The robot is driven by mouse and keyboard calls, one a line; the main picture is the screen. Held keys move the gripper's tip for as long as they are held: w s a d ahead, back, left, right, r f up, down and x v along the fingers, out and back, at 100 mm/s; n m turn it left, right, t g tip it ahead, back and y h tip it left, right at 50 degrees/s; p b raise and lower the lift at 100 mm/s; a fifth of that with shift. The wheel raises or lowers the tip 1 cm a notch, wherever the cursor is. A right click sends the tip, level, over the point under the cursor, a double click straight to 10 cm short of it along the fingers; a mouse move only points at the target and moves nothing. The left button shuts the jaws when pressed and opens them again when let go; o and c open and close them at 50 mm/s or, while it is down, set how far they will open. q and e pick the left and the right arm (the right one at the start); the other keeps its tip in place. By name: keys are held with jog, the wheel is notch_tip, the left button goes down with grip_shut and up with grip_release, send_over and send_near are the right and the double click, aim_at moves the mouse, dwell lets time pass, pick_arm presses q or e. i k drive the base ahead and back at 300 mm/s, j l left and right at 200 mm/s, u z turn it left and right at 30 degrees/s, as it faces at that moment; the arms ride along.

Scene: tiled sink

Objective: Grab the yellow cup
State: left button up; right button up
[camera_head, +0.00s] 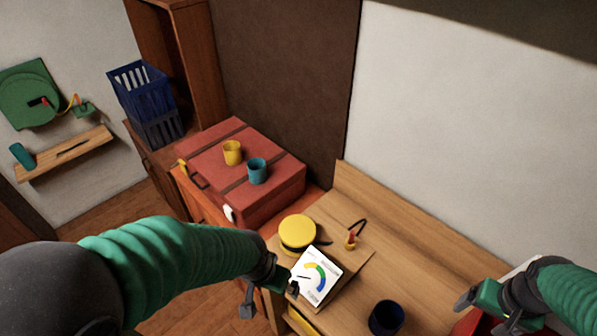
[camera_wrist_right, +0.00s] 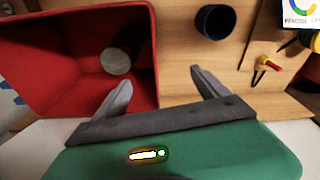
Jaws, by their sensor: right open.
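The yellow cup (camera_head: 233,152) stands upright on top of a red case (camera_head: 225,190) in the head view, left of a teal cup (camera_head: 257,171). My left gripper (camera_head: 270,298) is in front of the case, below and apart from the yellow cup; its fingers are spread and nothing shows between them. My right gripper (camera_head: 488,312) is at the lower right, far from the yellow cup. In the right wrist view its fingers (camera_wrist_right: 160,82) are open and empty, over the edge of a red bin. The yellow cup does not show in that view.
A wooden desk holds a round yellow object (camera_head: 298,233), a white card with a coloured gauge (camera_head: 316,277), and a dark blue cup (camera_head: 386,318). The red bin (camera_wrist_right: 50,60) holds a grey round thing (camera_wrist_right: 115,61). A blue crate (camera_head: 143,92) stands behind the case.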

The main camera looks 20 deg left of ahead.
aim_at(233, 153)
jog(key=u, duration=1.1)
